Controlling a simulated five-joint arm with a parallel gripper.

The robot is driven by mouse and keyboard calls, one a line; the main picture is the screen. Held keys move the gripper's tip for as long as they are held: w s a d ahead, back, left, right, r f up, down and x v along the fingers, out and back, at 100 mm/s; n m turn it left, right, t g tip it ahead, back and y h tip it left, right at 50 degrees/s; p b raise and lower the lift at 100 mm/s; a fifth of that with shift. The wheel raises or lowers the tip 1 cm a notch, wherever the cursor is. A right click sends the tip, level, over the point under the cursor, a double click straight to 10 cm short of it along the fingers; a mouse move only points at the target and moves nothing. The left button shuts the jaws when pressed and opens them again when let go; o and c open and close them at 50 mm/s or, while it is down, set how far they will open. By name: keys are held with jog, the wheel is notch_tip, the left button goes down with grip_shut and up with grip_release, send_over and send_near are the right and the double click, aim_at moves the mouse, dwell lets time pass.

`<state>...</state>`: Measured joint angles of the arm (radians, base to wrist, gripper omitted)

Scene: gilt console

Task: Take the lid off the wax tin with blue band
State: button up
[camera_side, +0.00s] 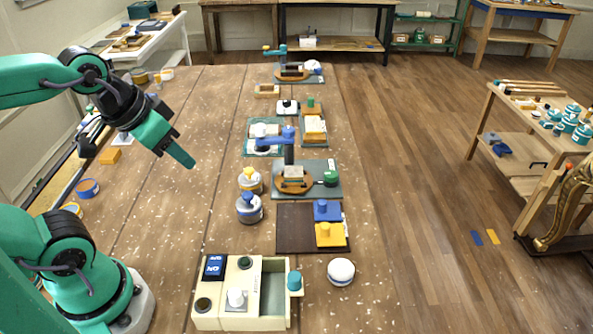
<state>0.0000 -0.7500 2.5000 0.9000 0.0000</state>
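A round grey tin with a blue knob on top and a bluish band (249,209) stands upright near the middle of the bench. It looks like the wax tin with blue band, and its lid appears to be on. A similar tin with a yellow knob and yellow band (250,181) stands just behind it. My gripper (188,160) is in the air, left of and above both tins, touching neither. One green finger shows clearly. The other is hidden or overlapped, so I cannot tell its opening. Nothing visible is held.
A cream box (225,316) with knobs and an open compartment stands at the front. A white round object (341,271) lies right of it. A dark board (290,240) carries blue and yellow knobbed blocks. A blue-armed fixture (289,150) stands behind the board.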

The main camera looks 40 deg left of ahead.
jog(key=shift+o, duration=0.2)
jog(key=shift+o, duration=1.3)
jog(key=shift+w, duration=0.15)
jog(key=n+g, duration=0.2)
jog(key=g, duration=0.4)
send_over(247, 195)
jog(key=shift+f, duration=5.45)
jog(key=shift+f, duration=1.3)
jog(key=shift+f, duration=0.1)
